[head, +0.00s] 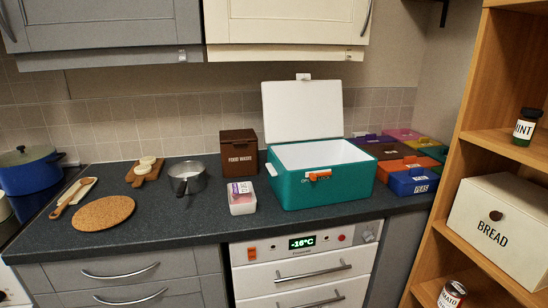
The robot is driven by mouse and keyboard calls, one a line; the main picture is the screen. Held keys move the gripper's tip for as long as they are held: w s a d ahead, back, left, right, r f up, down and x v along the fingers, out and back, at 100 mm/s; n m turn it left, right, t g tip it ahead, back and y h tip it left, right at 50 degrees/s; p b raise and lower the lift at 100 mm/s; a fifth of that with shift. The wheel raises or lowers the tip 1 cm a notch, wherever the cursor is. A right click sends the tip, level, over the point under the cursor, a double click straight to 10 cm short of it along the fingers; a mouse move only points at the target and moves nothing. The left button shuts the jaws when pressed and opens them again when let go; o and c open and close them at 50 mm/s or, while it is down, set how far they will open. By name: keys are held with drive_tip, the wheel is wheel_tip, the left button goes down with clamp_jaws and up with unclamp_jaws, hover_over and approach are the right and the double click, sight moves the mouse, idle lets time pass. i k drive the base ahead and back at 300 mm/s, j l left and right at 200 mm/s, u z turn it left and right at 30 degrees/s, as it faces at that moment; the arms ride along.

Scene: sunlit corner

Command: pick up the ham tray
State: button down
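A small clear tray with pink contents (242,205) and a white and purple label sits on the dark worktop near its front edge. It looks like the ham tray, but the label is too small to read. It stands left of the teal cool box and right of the small metal pan. Nothing lies on it or covers it. My gripper is not in view.
The teal box (320,190) stands with its white lid up. A brown food waste bin (238,152), a metal pan (187,178), a cork mat (103,213) and several coloured boxes (413,182) share the worktop (170,227). Wooden shelving (462,150) rises at right.

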sight(242, 200)
drive_tip(key=i+j+u, duration=0.4)
drive_tip(key=i, duration=0.35)
drive_tip(key=i+j+u, duration=0.2)
drive_tip(key=i, duration=0.2)
